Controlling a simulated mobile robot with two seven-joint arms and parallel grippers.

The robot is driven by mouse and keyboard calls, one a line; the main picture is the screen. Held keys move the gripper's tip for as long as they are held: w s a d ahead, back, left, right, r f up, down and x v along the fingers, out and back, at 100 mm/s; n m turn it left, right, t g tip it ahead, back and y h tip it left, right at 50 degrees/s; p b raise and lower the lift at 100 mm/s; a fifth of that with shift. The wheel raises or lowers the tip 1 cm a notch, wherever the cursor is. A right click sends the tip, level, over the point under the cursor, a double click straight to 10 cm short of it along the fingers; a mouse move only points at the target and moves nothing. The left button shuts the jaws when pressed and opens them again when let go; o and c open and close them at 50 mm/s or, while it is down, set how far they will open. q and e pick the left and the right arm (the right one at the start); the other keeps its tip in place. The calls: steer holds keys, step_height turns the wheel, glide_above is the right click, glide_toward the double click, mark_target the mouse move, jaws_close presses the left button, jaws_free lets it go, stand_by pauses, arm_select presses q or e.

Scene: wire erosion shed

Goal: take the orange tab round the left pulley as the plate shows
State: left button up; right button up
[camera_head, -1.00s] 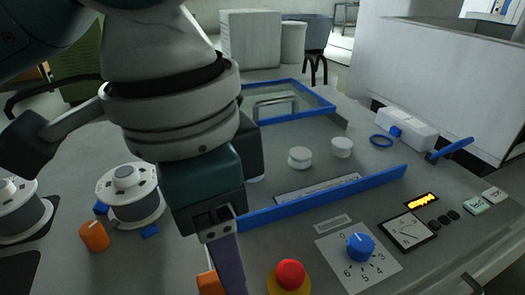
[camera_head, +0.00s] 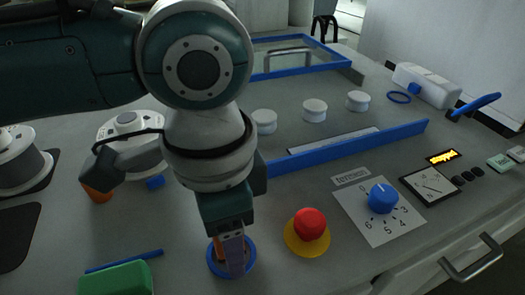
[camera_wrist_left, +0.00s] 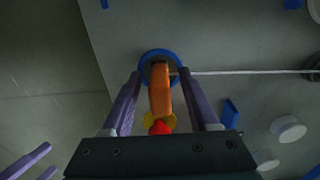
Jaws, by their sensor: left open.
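The orange tab (camera_wrist_left: 160,92) stands in a blue ring (camera_wrist_left: 144,61) on the bench, between the fingers of my left gripper (camera_wrist_left: 161,96). The fingers are open on both sides of it, apart from it. In the head view the tab is mostly hidden behind my left gripper (camera_head: 236,262), over the blue ring (camera_head: 252,258). A thin pale wire (camera_wrist_left: 250,72) runs right from the tab in the wrist view. The left pulley (camera_head: 264,121) is the leftmost of three white discs. A pale plate (camera_head: 325,145) lies in front of them; its marking is unreadable.
A blue rail (camera_head: 350,147) runs in front of the pulleys. A red button (camera_head: 311,223) and a blue dial (camera_head: 382,197) are right of my left gripper. Spools (camera_head: 20,165) stand at left. Purple fingers, probably my right gripper's (camera_wrist_left: 36,166), show low in the wrist view.

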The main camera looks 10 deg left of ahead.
arm_select(q)
steer(key=shift+c, duration=0.3)
jaws_close()
stand_by(0.4)
